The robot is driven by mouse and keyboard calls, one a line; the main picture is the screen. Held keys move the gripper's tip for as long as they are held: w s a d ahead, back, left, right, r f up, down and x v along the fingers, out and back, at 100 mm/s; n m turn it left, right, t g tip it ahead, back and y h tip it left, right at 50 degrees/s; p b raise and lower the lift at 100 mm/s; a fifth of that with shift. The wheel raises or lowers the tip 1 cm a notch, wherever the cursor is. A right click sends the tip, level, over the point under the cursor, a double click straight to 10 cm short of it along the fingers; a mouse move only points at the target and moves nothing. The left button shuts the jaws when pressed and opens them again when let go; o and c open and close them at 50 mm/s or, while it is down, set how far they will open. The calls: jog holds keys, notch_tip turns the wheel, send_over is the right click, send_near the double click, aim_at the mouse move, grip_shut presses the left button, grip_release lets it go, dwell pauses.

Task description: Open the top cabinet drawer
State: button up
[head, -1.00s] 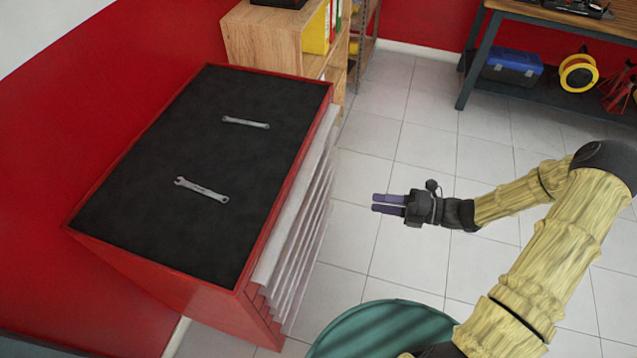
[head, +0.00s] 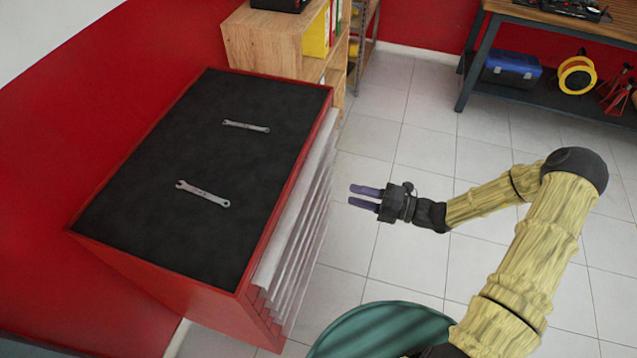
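A red tool cabinet (head: 170,282) with a black top stands at the left, and two wrenches lie on it. Its stacked drawers face right, with long pale handle edges. The top drawer (head: 297,212) is the uppermost of these and looks shut, flush with the ones below. My gripper (head: 364,197) is to the right of the drawer fronts, pointing left at them. Its two purple fingers are apart with nothing between them. A gap shows between the fingertips and the drawer fronts. The drawer fronts are seen steeply from above, so their faces are mostly hidden.
A wooden shelf (head: 262,42) with binders stands behind the cabinet. A workbench (head: 560,22) with a blue toolbox (head: 511,68) and a yellow reel (head: 577,75) below it is at the back right.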

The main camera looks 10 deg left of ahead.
aim_at(310, 184)
jog(key=a, duration=0.3)
jog(key=a+p, duration=0.1)
jog(key=a, duration=0.3)
jog(key=w+a+p, duration=0.1)
jog(key=a, duration=0.3)
jog(key=shift+s, duration=0.1)
jog(key=shift+c, duration=0.2)
grip_shut()
